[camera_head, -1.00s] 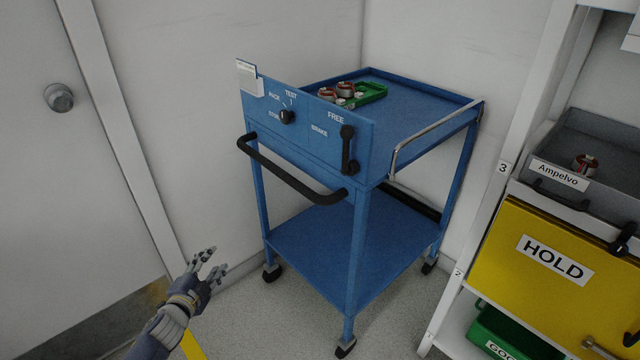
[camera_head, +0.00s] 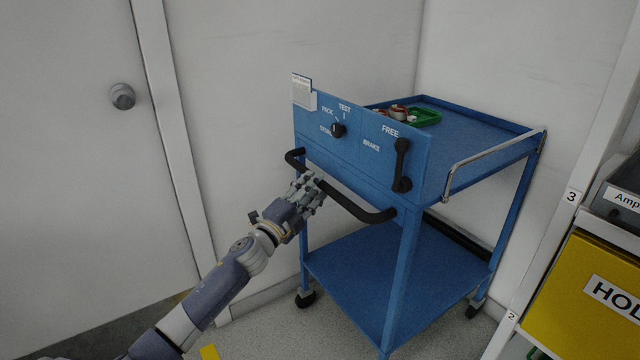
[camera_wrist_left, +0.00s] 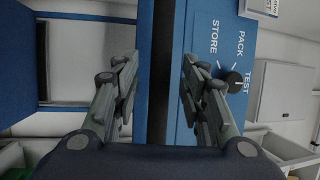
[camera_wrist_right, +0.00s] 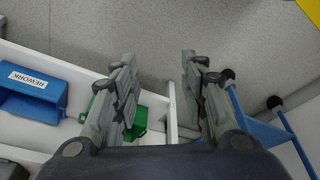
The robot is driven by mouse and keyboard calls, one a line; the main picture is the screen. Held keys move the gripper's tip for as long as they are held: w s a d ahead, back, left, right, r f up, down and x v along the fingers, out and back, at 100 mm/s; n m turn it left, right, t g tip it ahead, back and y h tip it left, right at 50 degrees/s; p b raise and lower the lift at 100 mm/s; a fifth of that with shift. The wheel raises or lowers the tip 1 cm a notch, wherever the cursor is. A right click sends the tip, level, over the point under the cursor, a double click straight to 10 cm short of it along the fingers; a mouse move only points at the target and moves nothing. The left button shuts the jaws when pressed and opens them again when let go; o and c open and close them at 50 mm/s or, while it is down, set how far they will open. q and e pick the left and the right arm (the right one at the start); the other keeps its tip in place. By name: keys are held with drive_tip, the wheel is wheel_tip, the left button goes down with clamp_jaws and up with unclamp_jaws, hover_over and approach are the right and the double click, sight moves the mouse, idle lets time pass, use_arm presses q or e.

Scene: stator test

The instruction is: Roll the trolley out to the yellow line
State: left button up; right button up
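The blue trolley (camera_head: 370,285) stands upright in the corner, with a black push handle (camera_head: 362,209) across its front. Its black lever (camera_head: 402,165) stands vertical, upper end beside the word FREE. A piece of the yellow line (camera_head: 209,352) shows on the floor at the bottom. My right gripper (camera_wrist_right: 164,90) is open and empty, seen only in its wrist view.
A green tray (camera_head: 424,117) with red and metal parts sits on the trolley top. A door (camera_head: 80,190) is at left; walls close in behind. A shelf with a yellow HOLD bin (camera_head: 570,300) stands close at right. Grey floor (camera_head: 265,335) is clear in front.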

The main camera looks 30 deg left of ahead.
use_arm(q)
drive_tip(key=shift+w+r, duration=0.15)
drive_tip(key=shift+w, duration=0.75)
drive_tip(key=shift+w+r, duration=0.15)
drive_tip(key=shift+w, duration=0.7)
clamp_jaws()
